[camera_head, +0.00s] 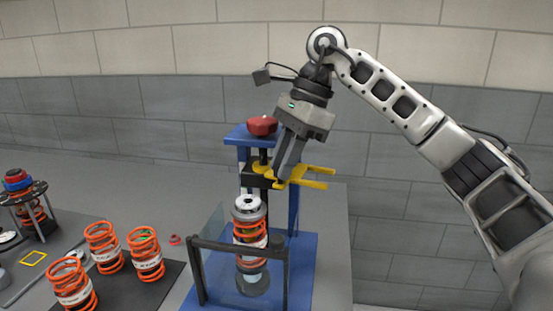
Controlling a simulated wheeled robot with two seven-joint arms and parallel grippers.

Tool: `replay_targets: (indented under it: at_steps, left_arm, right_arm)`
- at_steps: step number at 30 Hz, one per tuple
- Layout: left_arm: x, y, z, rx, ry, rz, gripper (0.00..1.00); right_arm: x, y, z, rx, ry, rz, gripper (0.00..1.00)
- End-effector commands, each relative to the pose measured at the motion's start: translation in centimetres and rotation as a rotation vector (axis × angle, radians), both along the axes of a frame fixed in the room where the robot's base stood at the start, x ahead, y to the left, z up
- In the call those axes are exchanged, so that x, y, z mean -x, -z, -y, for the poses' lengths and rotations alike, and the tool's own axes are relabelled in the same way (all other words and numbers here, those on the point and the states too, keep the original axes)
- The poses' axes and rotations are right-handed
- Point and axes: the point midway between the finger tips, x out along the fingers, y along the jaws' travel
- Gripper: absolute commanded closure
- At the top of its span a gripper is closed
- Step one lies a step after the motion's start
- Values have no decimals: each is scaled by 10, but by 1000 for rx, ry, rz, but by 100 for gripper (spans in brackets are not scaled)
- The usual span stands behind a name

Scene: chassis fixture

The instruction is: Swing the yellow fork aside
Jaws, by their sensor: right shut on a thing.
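The yellow fork (315,184) is on the blue press fixture (306,258), with its prongs pointing right, above and to the right of the strut in the press. My right gripper (281,180) comes down from above and is shut on the fork near its left end. The gripper's fingers hide part of the fork there. A strut with an orange spring (250,235) stands upright in the fixture, below and left of the fork. My left gripper is not in view.
A clear guard in a dark frame (237,247) stands before the strut. A red knob (262,125) tops the press. Several loose orange springs (146,254) stand on a dark mat at the left. A black stand (41,222) holds another spring. The grey table right of the blue base is clear.

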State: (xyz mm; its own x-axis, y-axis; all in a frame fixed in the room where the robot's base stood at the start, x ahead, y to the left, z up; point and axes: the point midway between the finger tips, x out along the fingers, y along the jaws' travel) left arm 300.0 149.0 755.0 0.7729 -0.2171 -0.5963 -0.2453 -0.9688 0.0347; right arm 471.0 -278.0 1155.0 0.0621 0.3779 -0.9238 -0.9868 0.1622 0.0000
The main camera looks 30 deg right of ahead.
Motion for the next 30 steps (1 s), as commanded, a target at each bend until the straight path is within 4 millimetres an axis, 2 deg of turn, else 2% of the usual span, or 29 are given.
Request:
replay_targets:
  at_steps: [8, 9, 11, 30]
  left_arm:
    - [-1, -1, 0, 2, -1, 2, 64]
    - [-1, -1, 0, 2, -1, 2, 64]
    - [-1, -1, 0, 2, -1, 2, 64]
    - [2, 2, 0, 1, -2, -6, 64]
  right_arm:
    - [-1, -1, 0, 0, 2, 3, 100]
    - [-1, -1, 0, 0, 2, 3, 70]
    - [-1, -1, 0, -1, 3, 3, 57]
    - [-2, 0, -1, 1, 8, 2, 57]
